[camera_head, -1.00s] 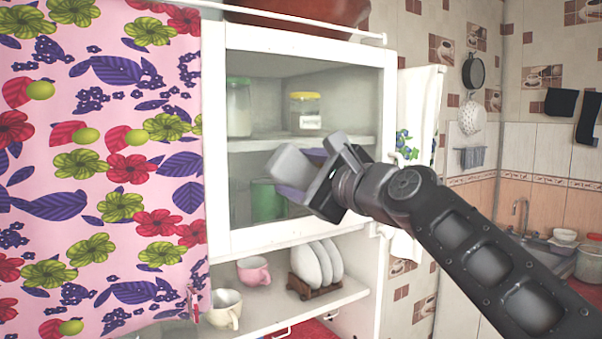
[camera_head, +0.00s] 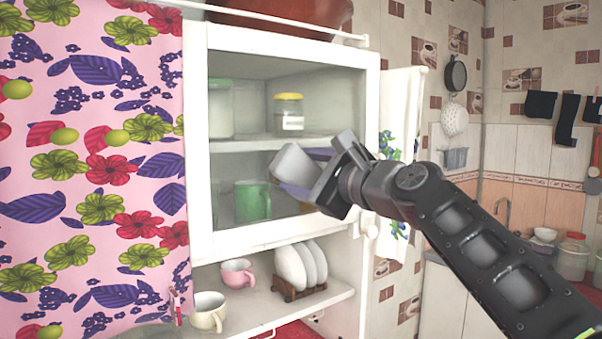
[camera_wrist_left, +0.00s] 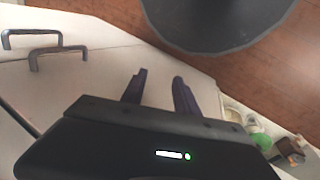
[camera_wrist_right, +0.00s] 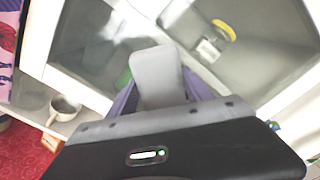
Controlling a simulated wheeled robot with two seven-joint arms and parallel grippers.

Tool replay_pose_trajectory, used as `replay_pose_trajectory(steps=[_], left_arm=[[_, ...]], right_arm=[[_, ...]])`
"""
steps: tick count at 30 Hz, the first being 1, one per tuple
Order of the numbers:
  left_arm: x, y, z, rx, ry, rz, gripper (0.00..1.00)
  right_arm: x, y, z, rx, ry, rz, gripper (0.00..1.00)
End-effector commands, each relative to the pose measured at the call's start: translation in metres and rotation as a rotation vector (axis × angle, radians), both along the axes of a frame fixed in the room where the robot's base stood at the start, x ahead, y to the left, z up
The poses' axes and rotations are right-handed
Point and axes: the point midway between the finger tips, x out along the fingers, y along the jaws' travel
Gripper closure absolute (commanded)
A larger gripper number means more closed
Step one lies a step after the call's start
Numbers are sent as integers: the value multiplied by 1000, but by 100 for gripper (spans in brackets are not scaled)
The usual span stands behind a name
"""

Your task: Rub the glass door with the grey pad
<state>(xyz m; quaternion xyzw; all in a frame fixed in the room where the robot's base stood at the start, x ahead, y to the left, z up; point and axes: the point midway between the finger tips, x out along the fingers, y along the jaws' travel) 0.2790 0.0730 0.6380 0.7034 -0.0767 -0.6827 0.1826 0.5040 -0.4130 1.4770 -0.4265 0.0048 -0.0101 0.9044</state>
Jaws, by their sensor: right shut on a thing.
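The glass door (camera_head: 255,75) is a white-framed pane on the wall cabinet, and it looks closed. My right gripper (camera_head: 318,176) is shut on the grey pad (camera_head: 295,163) in front of the door's lower right part. In the right wrist view the pad (camera_wrist_right: 157,72) stands out between the purple fingers, with the pane behind it. I cannot tell whether the pad touches the glass. My left gripper (camera_wrist_left: 158,90) is open and empty, its fingers apart; it is outside the head view.
Behind the glass are a yellow-lidded jar (camera_head: 289,115) and a green mug (camera_head: 252,201). The open shelf below holds cups (camera_head: 208,312) and plates (camera_head: 300,266). A flowered curtain (camera_head: 90,170) hangs left of the door, a white towel (camera_head: 400,130) right.

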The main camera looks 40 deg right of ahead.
Motion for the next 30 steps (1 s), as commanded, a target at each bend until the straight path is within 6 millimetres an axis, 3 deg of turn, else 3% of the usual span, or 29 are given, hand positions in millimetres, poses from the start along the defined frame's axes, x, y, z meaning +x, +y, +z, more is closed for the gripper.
replay_pose_trajectory(steps=[12,30], left_arm=[[0,0,0,0,0,0,64],[0,0,0,0,0,0,64]], right_arm=[[2,-34,0,1,0,0,74],[2,-47,0,1,0,-1,74]])
